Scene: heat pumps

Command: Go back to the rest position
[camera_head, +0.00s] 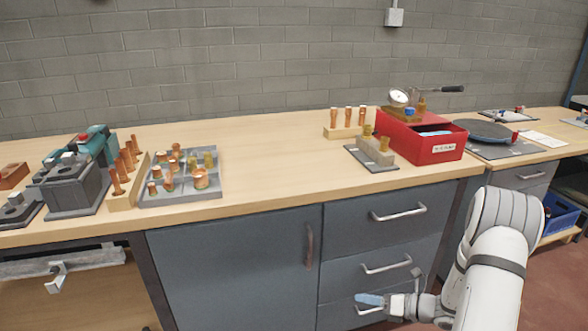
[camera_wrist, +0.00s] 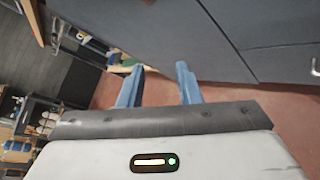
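My gripper (camera_head: 370,299) hangs low in front of the bench drawers, below the worktop, with its blue fingertips pointing left in the head view. In the wrist view, my gripper (camera_wrist: 158,84) shows its two blue fingers apart with nothing between them. The floor and the grey cabinet front lie beyond them. My white arm reaches down at the right of the head view.
The wooden worktop (camera_head: 270,149) carries a grey tray (camera_head: 207,188) of copper fittings, a red box (camera_head: 421,146) and a black-and-teal machine (camera_head: 85,175). Drawer handles (camera_head: 387,265) stick out near my gripper. A blue crate (camera_head: 560,214) stands at right.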

